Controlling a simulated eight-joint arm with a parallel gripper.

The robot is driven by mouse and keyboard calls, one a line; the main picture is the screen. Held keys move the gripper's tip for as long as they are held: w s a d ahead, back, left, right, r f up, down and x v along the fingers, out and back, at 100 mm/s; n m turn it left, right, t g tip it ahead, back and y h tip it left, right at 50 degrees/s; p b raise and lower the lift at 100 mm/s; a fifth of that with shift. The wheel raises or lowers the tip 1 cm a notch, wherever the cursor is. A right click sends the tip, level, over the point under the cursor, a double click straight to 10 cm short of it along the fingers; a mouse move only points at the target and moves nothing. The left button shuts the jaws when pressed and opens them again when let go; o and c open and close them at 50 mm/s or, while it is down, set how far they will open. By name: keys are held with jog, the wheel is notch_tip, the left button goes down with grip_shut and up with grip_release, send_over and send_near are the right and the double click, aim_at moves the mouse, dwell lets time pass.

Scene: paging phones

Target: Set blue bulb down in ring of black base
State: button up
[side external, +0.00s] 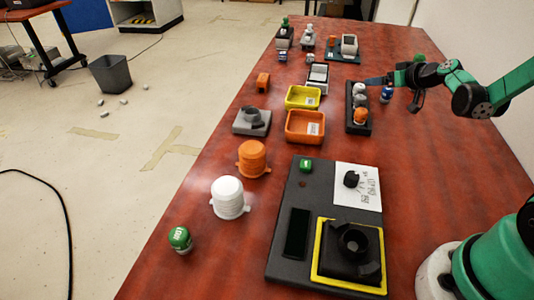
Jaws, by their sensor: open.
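A blue bulb (386,94) stands on the red-brown table just right of a long black rack. A black base (345,270) with a raised black ring (353,241) sits inside a yellow border at the front of a dark panel; no bulb shows in the ring. My gripper (374,81) is open and reaches left over the table, above and slightly left of the blue bulb. The bulb looks apart from the fingers, but the small scale hides the exact gap.
The black rack (350,129) holds white and orange bulbs beside my gripper. Orange (305,126) and yellow (302,97) bins stand left of it. A grey base (252,122), orange and white cylinders, and a green bulb (180,239) stand farther left.

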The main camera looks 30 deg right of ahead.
jog(key=m+t+h, duration=0.1)
jog(key=h, duration=0.1)
send_near(391, 92)
jog(key=x, duration=0.4)
jog(key=shift+w+f, duration=0.1)
jog(key=shift+w, duration=0.05)
jog(key=shift+w+d+f, duration=0.1)
jog(key=shift+w+f, duration=0.05)
jog(key=shift+f, duration=0.05)
jog(key=shift+x, duration=2.6)
jog(key=shift+r, duration=0.1)
grip_shut()
